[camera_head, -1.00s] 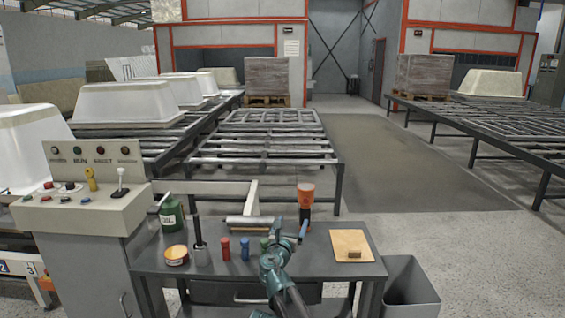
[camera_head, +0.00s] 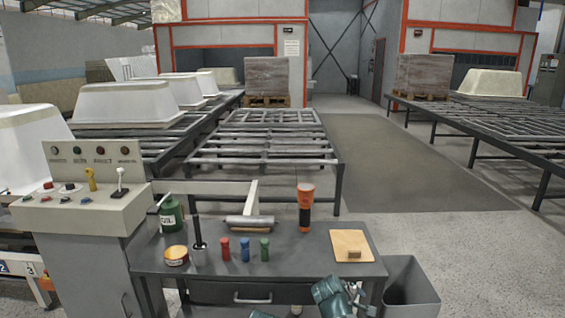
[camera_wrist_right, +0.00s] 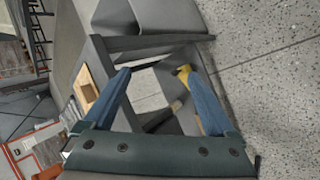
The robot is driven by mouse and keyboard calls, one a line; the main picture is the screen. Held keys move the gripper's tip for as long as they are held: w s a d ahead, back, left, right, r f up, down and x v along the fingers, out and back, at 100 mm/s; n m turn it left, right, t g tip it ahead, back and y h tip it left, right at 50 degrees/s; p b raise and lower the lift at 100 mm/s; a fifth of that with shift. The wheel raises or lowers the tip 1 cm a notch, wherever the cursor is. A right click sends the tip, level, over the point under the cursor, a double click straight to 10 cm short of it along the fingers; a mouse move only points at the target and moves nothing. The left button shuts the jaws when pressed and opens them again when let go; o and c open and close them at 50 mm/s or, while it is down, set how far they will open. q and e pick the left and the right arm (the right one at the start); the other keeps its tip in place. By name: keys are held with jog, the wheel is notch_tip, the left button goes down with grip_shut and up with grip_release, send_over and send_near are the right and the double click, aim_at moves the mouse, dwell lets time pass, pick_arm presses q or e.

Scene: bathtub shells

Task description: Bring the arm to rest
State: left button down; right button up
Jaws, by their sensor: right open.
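My right arm (camera_head: 335,297) shows as teal links at the bottom edge of the head view, in front of the workbench. In the right wrist view, the right gripper (camera_wrist_right: 155,72) has two blue fingers spread apart, with no object clearly held between them. A small yellow patch shows at the right-hand fingertip, and I cannot tell what it belongs to. My left gripper is not in view.
The grey workbench (camera_head: 290,262) holds a green oil bottle (camera_head: 171,213), several small tools, an orange-topped torch (camera_head: 305,207) and a tan board (camera_head: 350,246). A grey bin (camera_head: 411,286) stands at its right. The control console (camera_head: 85,205) stands left.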

jog(key=s+a+f+m+g+y, duration=0.2)
jog(key=s+f+m+y, duration=0.1)
jog(key=s+m, duration=0.3)
jog(key=s+a+f+m+g+y, duration=0.2)
jog(key=s+m+g+y, duration=0.1)
jog(key=s, duration=0.5)
jog(key=s+a+f+n+g+h+b, duration=0.1)
jog(key=s+a+f+b, duration=0.2)
jog(key=a+f+b, duration=0.2)
jog(key=s+a+f+n+b, duration=0.2)
jog(key=s+a+f+b, duration=0.1)
jog(key=a+f+b, duration=0.25)
notch_tip(320, 180, up, 29)
jog(key=p, duration=2.8)
jog(key=shift+s+a+f+p, duration=0.2)
jog(key=shift+s+a+p, duration=0.05)
jog(key=shift+p, duration=0.15)
jog(key=shift+w, duration=0.1)
